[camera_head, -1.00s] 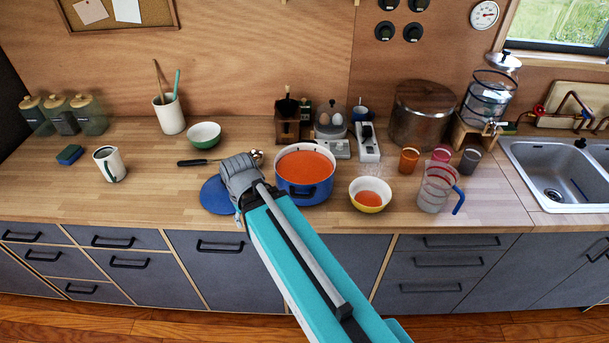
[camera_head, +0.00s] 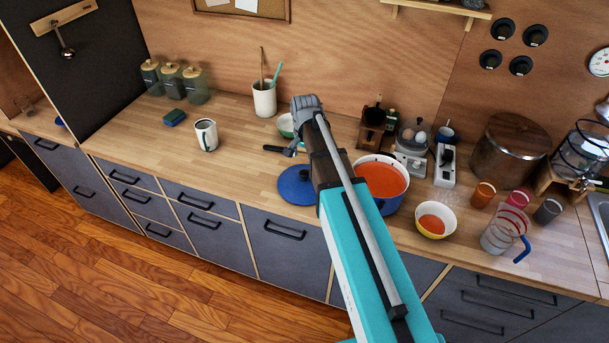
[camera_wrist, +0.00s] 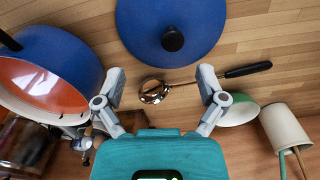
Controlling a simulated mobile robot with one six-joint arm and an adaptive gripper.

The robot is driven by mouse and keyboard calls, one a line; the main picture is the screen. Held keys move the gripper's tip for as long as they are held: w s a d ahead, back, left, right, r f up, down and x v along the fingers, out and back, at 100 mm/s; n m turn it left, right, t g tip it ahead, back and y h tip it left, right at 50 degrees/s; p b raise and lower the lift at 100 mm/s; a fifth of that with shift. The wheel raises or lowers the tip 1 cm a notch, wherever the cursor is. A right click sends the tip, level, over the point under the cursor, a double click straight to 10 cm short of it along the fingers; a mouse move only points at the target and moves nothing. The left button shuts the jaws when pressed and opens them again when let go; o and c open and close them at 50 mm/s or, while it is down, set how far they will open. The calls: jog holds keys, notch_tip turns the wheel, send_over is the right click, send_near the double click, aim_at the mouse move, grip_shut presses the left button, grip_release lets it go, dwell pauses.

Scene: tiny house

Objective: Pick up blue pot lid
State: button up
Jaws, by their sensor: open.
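The blue pot lid (camera_head: 297,186) lies flat on the wooden counter, left of the blue pot (camera_head: 391,203) of orange soup. In the wrist view the lid (camera_wrist: 150,32) shows at the top, with its black knob (camera_wrist: 172,40) uppermost. My gripper (camera_head: 303,147) is above the counter, around the lid's far side, and my arm hides part of the lid's right edge. In the wrist view my gripper (camera_wrist: 160,78) is open and empty, its fingers apart, with the lid beyond the fingertips.
A ladle with a black handle (camera_wrist: 248,69) lies beside the lid; its metal bowl (camera_wrist: 154,91) shows between my fingers. A green bowl (camera_head: 286,125) and a utensil cup (camera_head: 264,100) stand behind. A soup bowl (camera_head: 436,220) stands right of the pot.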

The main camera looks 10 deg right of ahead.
aim_at(304, 172)
jog(key=w, duration=0.1)
jog(key=w+r+m, duration=0.1)
jog(key=w, duration=0.1)
jog(key=shift+r+m+p, duration=0.3)
jog(key=shift+p, duration=0.05)
jog(key=shift+f, duration=0.1)
notch_tip(304, 172, down, 8)
jog(key=b, duration=0.8)
jog(key=shift+f+b, duration=0.25)
jog(key=shift+b, duration=0.05)
jog(key=shift+f, duration=0.1)
jog(key=shift+w+d+f+b, duration=0.1)
jog(key=shift+f+b, duration=2.4)
jog(key=shift+b, duration=0.1)
grip_shut()
